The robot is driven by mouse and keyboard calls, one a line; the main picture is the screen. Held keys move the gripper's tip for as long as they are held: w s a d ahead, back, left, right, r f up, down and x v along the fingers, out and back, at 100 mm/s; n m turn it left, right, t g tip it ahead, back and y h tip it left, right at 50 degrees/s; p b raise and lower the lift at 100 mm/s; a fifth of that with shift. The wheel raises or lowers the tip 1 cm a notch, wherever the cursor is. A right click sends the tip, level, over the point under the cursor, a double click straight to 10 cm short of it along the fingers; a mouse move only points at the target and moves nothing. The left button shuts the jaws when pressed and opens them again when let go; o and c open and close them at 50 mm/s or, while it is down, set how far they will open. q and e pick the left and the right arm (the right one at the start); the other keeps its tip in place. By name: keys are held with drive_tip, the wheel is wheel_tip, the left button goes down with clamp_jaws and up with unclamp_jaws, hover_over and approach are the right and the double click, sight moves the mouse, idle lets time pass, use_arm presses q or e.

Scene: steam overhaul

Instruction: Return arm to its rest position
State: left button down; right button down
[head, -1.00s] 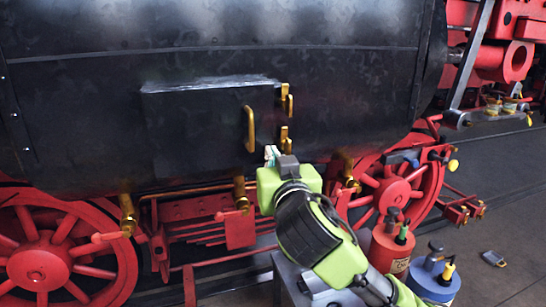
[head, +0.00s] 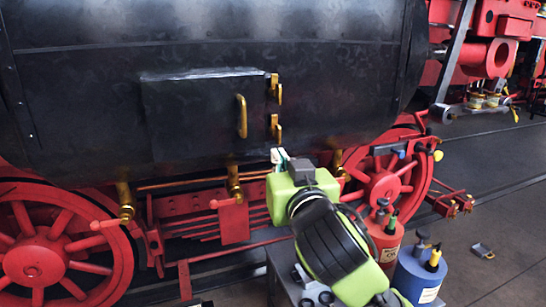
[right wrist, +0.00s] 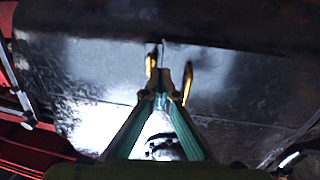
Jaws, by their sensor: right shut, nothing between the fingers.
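My right arm and gripper (head: 279,158) are in the head view, in front of the lower edge of the black boiler (head: 330,95). The fingers point toward the boiler, below the lower brass latch (head: 275,128), and look apart from it. In the right wrist view the two teal fingers (right wrist: 165,95) meet at their tips, with nothing between them. The closed hatch (head: 195,115) has a brass handle (head: 241,116), which also shows beyond the fingertips in the right wrist view (right wrist: 188,82). My left gripper is not in view.
A red canister (head: 386,240) and a blue canister (head: 418,275) stand on a grey cart at the lower right. Red wheels (head: 40,255) and brass fittings (head: 234,183) line the boiler's underside. A small grey object (head: 482,250) lies on the open floor at right.

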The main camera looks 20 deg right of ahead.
drive_tip(key=s, duration=0.4)
drive_tip(key=w+f+n+g, duration=0.15)
drive_tip(key=w+f, duration=0.25)
drive_tip(key=f, duration=0.4)
drive_tip(key=w+f+g, duration=0.2)
drive_tip(key=w+f, duration=0.2)
drive_tip(key=f, duration=0.4)
drive_tip(key=w+f+g, duration=0.1)
drive_tip(key=w+f, duration=0.2)
drive_tip(key=f, duration=0.5)
drive_tip(key=s+d+f+n+g+y, duration=0.1)
drive_tip(key=s+f+g, duration=0.15)
drive_tip(key=f, duration=1.35)
drive_tip(key=s+d+f+n+g, duration=0.1)
drive_tip(key=s+d+f+g, duration=0.15)
drive_tip(key=f, duration=1.35)
drive_tip(key=s+f+g, duration=0.4)
drive_tip(key=s+f, duration=1.8)
drive_tip(key=f, duration=0.2)
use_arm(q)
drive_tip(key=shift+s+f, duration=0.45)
use_arm(e)
drive_tip(key=s+f+g, duration=0.1)
drive_tip(key=s+f, duration=0.4)
drive_tip(key=s, duration=1)
drive_tip(key=s+d+f+g, duration=0.1)
drive_tip(key=s+f, duration=0.5)
drive_tip(key=s, duration=0.9)
drive_tip(key=shift+s+g+y, duration=0.4)
drive_tip(key=shift+g, duration=0.35)
